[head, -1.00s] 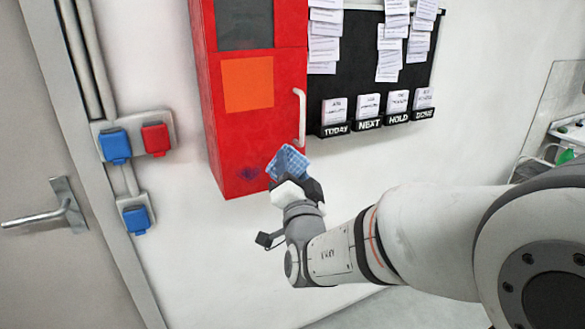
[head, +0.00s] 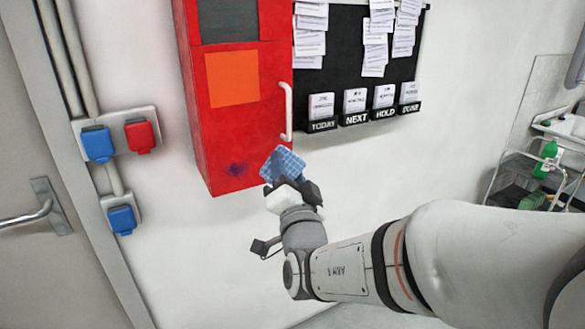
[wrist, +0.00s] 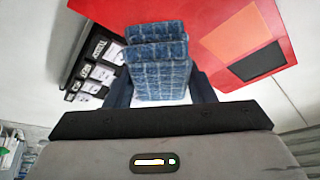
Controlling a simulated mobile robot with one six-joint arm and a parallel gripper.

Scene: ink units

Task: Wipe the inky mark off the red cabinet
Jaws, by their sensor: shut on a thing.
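The red cabinet (head: 262,132) hangs on the white wall, with an orange square on its front and a pale handle on its right side. A dark purple inky mark (head: 237,169) sits low on its front, with no cloth over it. My gripper (head: 292,190) is shut on a folded blue checked cloth (head: 282,165), just right of the cabinet's lower right corner. The wrist view shows the cloth (wrist: 158,62) between the fingers and the cabinet (wrist: 215,28) beyond it. The mark is not visible there. I cannot tell if the cloth touches the cabinet.
A black board (head: 350,70) with papers and card holders hangs right of the cabinet. Blue and red wall sockets (head: 139,136) and a door with a handle (head: 45,208) are at left. A trolley (head: 525,175) with a green bottle stands far right. The wall below the cabinet is clear.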

